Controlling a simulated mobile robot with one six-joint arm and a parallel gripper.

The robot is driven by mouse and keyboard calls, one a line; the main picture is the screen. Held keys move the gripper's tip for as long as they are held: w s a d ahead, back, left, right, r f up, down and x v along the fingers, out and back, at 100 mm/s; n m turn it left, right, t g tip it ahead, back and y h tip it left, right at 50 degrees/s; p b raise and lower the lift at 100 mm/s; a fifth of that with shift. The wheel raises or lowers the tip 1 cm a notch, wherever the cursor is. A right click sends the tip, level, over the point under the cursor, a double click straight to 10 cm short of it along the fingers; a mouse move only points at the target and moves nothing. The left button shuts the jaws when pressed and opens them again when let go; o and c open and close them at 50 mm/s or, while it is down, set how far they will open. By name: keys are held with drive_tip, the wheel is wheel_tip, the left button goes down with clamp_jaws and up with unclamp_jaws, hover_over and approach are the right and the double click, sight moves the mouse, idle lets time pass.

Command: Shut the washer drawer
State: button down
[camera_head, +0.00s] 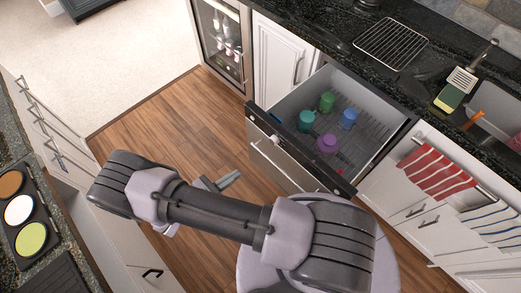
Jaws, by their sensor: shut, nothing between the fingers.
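The washer drawer (387,143) is pulled out from under the dark counter, its steel front facing the wooden floor. Inside on the grey rack stand a green cup (327,101), a teal cup (306,120), a blue cup (349,118) and a purple cup (326,144). A small red item lies near the drawer's front corner. My gripper (229,180) is shut and empty, over the floor to the left of the drawer front and apart from it. My arm crosses the lower middle of the view and hides part of the gripper.
A second steel drawer front (277,166) sits below the open one. A glass-door cooler (222,40) and white cabinet (280,53) stand beyond. Striped towels (437,172) hang at right. A counter with a palette-like tray (22,212) is at left. Wooden floor (165,122) is clear between.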

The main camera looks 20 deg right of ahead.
drive_tip(key=b, duration=0.3)
approach(268, 152)
drive_tip(key=x, duration=0.5)
drive_tip(key=shift+s+d, duration=0.1)
drive_tip(key=shift+d, duration=0.05)
drive_tip(key=shift+w+d+r, duration=0.1)
drive_tip(key=shift+w+d, duration=0.1)
drive_tip(key=shift+d, duration=0.35)
drive_tip(key=shift+d, duration=0.15)
